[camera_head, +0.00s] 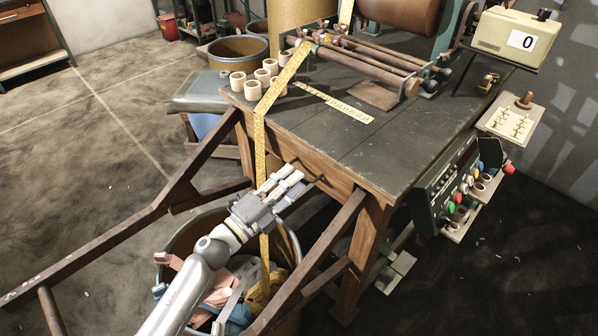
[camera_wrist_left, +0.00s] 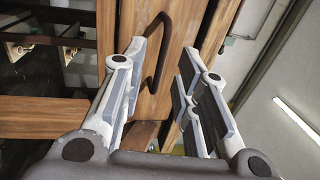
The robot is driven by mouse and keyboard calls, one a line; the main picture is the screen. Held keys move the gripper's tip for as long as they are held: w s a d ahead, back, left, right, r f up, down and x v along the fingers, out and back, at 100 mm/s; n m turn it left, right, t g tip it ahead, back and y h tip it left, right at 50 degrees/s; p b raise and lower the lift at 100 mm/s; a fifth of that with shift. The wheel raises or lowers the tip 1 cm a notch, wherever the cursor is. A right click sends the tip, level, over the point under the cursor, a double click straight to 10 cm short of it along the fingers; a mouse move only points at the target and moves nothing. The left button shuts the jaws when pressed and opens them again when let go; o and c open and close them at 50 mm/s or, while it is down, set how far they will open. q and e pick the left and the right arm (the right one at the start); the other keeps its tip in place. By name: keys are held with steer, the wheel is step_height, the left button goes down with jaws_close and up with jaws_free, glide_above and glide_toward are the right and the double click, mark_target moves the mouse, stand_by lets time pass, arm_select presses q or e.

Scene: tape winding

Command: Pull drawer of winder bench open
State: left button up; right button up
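The winder bench (camera_head: 395,150) has a dark top and brown wooden sides. The drawer front is a wooden panel (camera_wrist_left: 122,22) in the left wrist view, with a dark bent bar handle (camera_wrist_left: 168,45). My left gripper (camera_head: 293,180) is at the bench's front side in the head view, its fingers pointing at the wood. In the left wrist view my left gripper (camera_wrist_left: 160,62) is open, with the handle showing between its fingers. I cannot tell whether a finger touches the handle. The drawer looks flush in the head view, but the gripper partly hides it. My right gripper is not in view.
A yellow tape (camera_head: 260,140) hangs over the bench edge beside my left gripper, into a bin (camera_head: 290,245) of scraps below. Wooden rails (camera_head: 160,205) extend from the bench on both sides of my arm. Several cardboard rings (camera_head: 238,80) stand on the bench.

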arm_select(q)
steer(key=shift+x, duration=1.65)
jaws_close()
